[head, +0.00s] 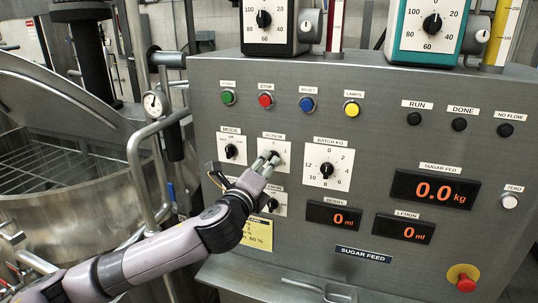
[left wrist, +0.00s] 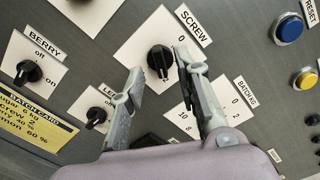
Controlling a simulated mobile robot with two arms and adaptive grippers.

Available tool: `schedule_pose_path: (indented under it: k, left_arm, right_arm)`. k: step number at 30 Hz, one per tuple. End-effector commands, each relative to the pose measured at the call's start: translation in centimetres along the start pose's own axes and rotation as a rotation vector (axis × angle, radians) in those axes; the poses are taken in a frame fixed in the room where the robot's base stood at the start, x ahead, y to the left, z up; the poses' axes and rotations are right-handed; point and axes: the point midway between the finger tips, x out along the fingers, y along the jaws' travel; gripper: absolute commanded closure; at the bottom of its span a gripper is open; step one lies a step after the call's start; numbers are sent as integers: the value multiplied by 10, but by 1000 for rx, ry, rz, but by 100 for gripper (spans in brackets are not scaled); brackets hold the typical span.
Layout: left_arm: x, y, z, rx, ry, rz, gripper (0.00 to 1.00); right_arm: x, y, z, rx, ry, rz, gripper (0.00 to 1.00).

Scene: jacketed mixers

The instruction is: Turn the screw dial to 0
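The screw dial is a black knob (left wrist: 160,60) on a white plate under the label SCREW. In the head view its plate (head: 284,146) is partly hidden behind my left gripper (head: 269,159). In the left wrist view my left gripper (left wrist: 158,66) is open, with one finger on each side of the knob. Gaps show between the fingers and the knob, and I cannot tell whether either touches it. A 0 shows on the plate near the right fingertip. The exact setting of the knob is hard to read. My right gripper is not in view.
The batch kg dial (head: 326,170) is just right of the screw dial, the mode dial (head: 231,151) left. Coloured push buttons, such as the red stop (head: 265,100), line the panel above. A yellow batch card (head: 258,234) is below. A steel mixing vessel (head: 75,215) stands left.

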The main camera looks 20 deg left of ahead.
Motion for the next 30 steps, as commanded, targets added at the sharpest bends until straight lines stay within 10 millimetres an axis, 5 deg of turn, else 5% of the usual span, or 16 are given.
schedule_pose_path:
  k: [7, 19, 30]
  left_arm:
    - [30, -1, 0, 0, 0, 1, 70]
    - [36, 0, -1, 0, 1, 0, 70]
    - [36, 0, 0, 0, 0, 0, 94]
  right_arm:
    - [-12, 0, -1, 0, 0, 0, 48]
    - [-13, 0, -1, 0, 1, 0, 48]
    - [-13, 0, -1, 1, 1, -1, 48]
